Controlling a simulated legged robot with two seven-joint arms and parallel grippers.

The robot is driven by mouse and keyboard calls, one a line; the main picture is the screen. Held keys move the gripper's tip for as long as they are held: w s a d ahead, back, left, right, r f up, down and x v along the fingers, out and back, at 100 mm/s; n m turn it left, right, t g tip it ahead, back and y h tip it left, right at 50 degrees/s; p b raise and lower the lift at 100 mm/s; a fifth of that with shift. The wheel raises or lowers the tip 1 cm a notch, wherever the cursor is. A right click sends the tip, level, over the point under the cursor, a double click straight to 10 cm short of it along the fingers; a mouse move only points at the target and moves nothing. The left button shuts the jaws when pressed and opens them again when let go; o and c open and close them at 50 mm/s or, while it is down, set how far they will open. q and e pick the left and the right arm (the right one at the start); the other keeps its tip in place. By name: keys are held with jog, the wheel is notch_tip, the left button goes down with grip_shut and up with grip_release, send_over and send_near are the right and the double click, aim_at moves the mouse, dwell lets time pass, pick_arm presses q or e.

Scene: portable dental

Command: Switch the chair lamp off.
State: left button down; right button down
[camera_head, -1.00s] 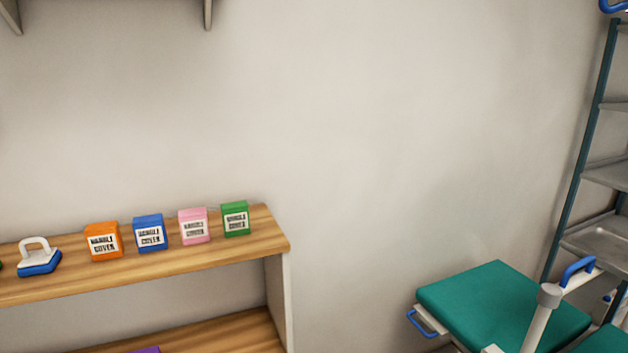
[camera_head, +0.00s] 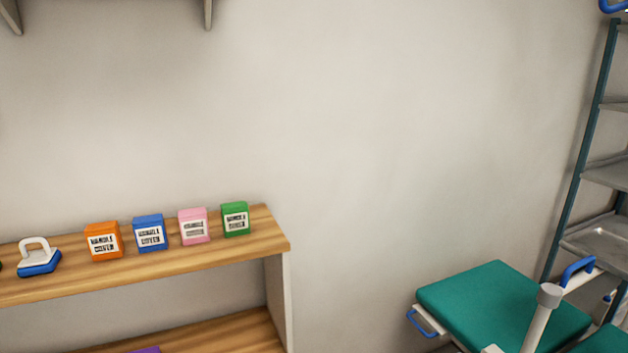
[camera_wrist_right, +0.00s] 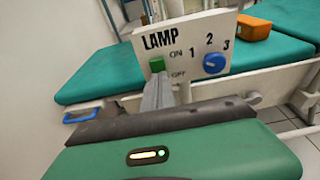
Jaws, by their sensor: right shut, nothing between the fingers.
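The lamp panel (camera_wrist_right: 198,35) is a pale plate marked LAMP, ON, OFF and 1, 2, 3, in the right wrist view. Its green switch (camera_wrist_right: 157,64) sits beside the ON and OFF marks; I cannot tell which position it is in. A blue round knob (camera_wrist_right: 214,63) is to its right. My right gripper (camera_wrist_right: 159,84) is shut and empty, with its grey fingertips just below the green switch. They overlap the panel's lower edge in the picture; I cannot tell if they touch the switch. My left gripper is not in view. The lamp itself is not seen.
The teal chair (camera_head: 497,300) stands at lower right in the head view, beside a metal rack (camera_head: 590,150). A wooden shelf (camera_head: 200,264) holds several coloured boxes. An orange box (camera_wrist_right: 240,25) lies on the teal cushion behind the panel.

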jog(key=shift+w+d, duration=0.15)
jog(key=shift+d, duration=0.1)
dwell(0.7)
jog(key=p+v, duration=0.4)
jog(key=v, duration=0.5)
jog(key=shift+p, duration=0.3)
